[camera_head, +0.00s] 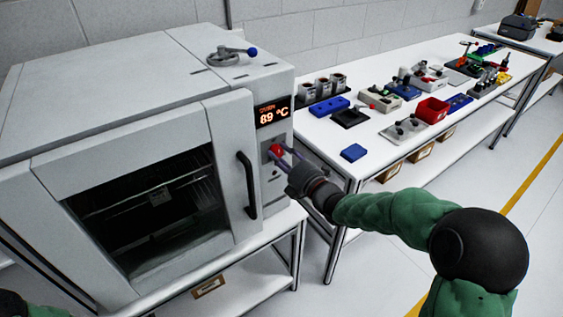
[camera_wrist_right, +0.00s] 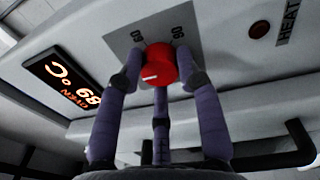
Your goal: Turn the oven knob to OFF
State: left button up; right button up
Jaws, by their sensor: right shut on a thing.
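The red oven knob (camera_head: 277,150) sits on the oven's control panel below the lit display. In the right wrist view the knob (camera_wrist_right: 158,65) shows a white mark on its face, toward the lower left in that upside-down picture. My right gripper (camera_head: 279,159) is at the panel, with its purple fingers shut on the knob. In the wrist view the fingers (camera_wrist_right: 158,80) press on the knob from both sides, with a third finger under it. I cannot read an OFF label. My left gripper is out of view; only a bit of green arm shows at the lower left.
A round lamp (camera_wrist_right: 259,29) and a HEAT label are near the knob. A white table (camera_head: 320,140) with several small items stands right.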

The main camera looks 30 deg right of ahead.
jog(key=shift+a, duration=0.1)
dwell(0.4)
jog(key=o, duration=1.1)
jog(key=shift+o, duration=0.2)
jog(key=shift+s, duration=0.1)
jog(key=shift+s, duration=0.25)
jog(key=s+d, duration=0.1)
jog(key=s, duration=1)
jog(key=shift+d+f, duration=0.3)
jog(key=shift+f, duration=0.05)
